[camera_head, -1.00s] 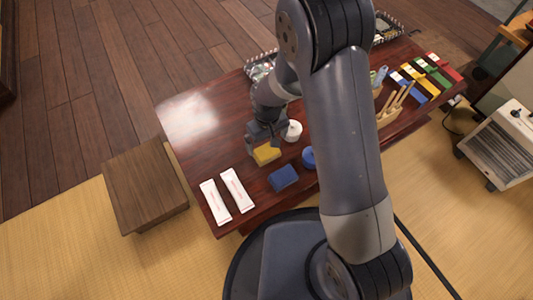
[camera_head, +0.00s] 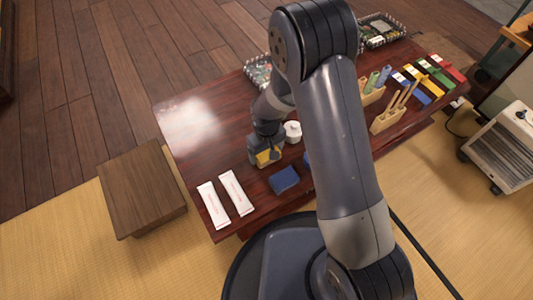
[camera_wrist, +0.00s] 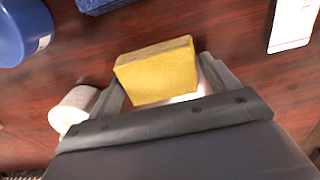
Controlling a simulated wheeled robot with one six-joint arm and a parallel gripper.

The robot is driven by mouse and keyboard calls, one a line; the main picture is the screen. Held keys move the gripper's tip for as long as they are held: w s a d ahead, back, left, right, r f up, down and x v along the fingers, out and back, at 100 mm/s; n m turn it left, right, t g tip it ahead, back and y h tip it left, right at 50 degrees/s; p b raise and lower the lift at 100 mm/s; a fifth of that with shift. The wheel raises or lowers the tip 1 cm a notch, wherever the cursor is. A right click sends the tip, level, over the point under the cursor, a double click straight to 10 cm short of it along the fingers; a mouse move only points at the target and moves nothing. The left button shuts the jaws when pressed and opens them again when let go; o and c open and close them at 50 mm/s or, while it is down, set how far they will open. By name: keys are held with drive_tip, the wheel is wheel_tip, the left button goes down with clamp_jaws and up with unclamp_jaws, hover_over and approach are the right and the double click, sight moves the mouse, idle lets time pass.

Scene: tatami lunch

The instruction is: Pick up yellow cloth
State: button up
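The yellow cloth (camera_head: 269,156) is a small, thick folded block on the dark red table, left of my arm. In the wrist view the cloth (camera_wrist: 158,72) lies between my two fingers. My gripper (camera_head: 266,153) is low over it, and it also shows in the wrist view (camera_wrist: 162,80). The fingers are spread on either side of the cloth, with a narrow gap visible at the right. The gripper body hides part of the cloth in the head view.
A blue cloth (camera_head: 284,180) and two white packets (camera_head: 236,193) lie nearby on the table (camera_head: 205,150). A white round container (camera_head: 293,131) stands close behind the gripper. A blue round object (camera_wrist: 22,30) is beside the blue cloth. The table's left part is clear.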

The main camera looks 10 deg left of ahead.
sight(267, 152)
drive_tip(key=c, duration=0.6)
drive_tip(key=shift+c, duration=0.2)
wheel_tip(267, 152, up, 10)
drive_tip(key=p, duration=0.4)
